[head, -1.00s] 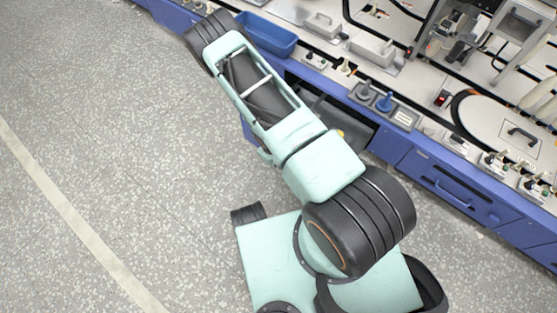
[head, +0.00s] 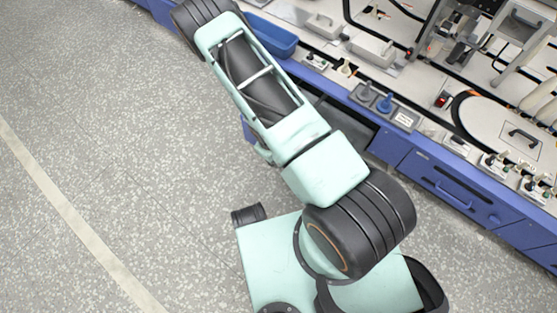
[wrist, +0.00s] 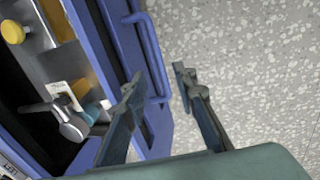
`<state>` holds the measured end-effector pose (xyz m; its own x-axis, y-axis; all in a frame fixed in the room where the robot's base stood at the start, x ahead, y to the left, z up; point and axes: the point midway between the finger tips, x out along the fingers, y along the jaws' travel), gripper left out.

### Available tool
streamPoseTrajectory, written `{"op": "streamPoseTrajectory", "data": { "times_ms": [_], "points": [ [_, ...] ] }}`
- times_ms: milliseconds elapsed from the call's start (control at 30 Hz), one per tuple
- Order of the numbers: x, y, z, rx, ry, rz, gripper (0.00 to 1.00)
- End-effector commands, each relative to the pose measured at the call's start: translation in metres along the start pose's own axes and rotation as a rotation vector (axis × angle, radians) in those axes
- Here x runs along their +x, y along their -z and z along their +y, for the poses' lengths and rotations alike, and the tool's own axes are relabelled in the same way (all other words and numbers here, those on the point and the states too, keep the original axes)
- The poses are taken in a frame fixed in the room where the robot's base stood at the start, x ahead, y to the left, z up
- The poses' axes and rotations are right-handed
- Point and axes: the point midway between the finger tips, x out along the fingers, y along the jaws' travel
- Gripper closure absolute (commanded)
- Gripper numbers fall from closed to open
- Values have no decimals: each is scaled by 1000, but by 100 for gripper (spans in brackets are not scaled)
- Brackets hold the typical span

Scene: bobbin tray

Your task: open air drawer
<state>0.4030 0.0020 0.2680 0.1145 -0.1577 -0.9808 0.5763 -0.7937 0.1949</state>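A blue drawer front (wrist: 117,45) with a blue bar handle (wrist: 150,50) shows in the wrist view. My gripper (wrist: 158,82) is open, with one finger on each side of the handle's line. The left finger overlaps the drawer front in the picture; the right finger is over the floor. I cannot tell whether either finger touches the handle. Behind the front is a space with a metal plate, a yellow knob (wrist: 13,32) and a grey metal fitting (wrist: 72,122). I cannot tell how far the drawer is pulled out. In the head view my arm hides the gripper and this handle.
Another blue drawer (head: 440,185) with a bar handle is shut at the right of the bench. A blue bin (head: 270,38) and several fittings stand on the bench top. A dark recess (head: 345,115) lies under the bench edge. The speckled floor (head: 110,120) at left is clear.

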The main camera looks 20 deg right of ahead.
Motion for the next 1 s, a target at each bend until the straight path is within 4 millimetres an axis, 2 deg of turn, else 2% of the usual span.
{"op": "streamPoseTrajectory", "data": {
  "times_ms": [200,400,600,1000],
  "points": [
    [-38,1,0,0,0,2,74],
    [-60,0,0,0,0,0,74],
    [-68,-1,0,0,0,-1,74],
    [-69,-1,0,0,0,-1,74]
  ]
}}
